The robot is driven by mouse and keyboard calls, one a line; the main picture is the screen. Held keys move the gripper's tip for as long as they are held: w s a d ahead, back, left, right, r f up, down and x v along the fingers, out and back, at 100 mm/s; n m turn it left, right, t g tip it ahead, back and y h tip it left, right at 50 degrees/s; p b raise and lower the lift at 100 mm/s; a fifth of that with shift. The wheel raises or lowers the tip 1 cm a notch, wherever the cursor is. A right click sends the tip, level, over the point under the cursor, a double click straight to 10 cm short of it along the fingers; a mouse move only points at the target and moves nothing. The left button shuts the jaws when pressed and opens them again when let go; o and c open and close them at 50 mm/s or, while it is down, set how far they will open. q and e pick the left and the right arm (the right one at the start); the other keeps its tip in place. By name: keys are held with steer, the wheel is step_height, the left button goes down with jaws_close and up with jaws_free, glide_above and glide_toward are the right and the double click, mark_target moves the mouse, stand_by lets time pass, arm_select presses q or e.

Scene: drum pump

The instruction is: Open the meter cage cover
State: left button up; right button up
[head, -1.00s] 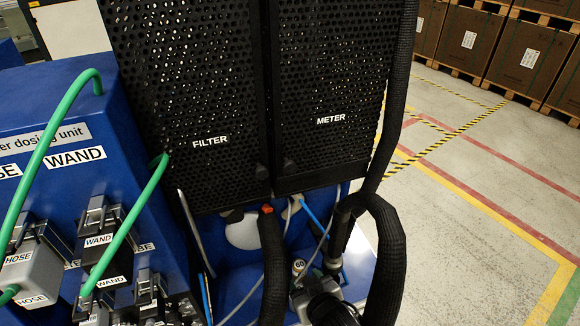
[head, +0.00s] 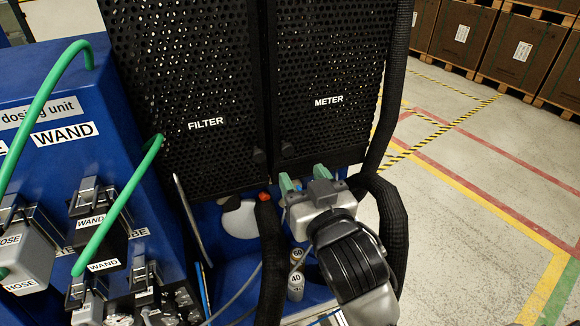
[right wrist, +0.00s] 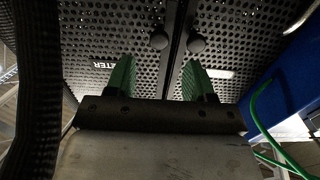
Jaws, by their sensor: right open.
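The meter cage cover (head: 330,70) is a black perforated panel marked METER, hanging upright and shut in the head view. It has a small dark round knob (head: 287,148) near its lower left corner. My right gripper (head: 303,180) is open and empty, with its green fingers just below the cover's lower edge. In the right wrist view, the green fingers (right wrist: 160,75) point up toward the perforated panels. There the meter cover's knob (right wrist: 159,40) lies ahead between the fingertips and the other knob is near the right finger. My left gripper is not in view.
The filter cover (head: 190,90), also perforated, is directly left of the meter cover, with its own knob (head: 259,156). Thick black hoses (head: 270,260) hang beside my right gripper. A blue dosing unit (head: 60,150) with green hoses stands left. The floor at right is open.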

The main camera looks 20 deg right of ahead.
mark_target(288, 153)
steer(key=w+p, duration=0.1)
steer(key=w, duration=0.4)
steer(key=shift+w+a+r, duration=0.1)
steer(key=shift+w+r, duration=0.05)
steer(key=shift+w, duration=0.2)
steer(key=shift+w+p, duration=0.3)
steer(key=shift+w, duration=0.25)
jaws_close()
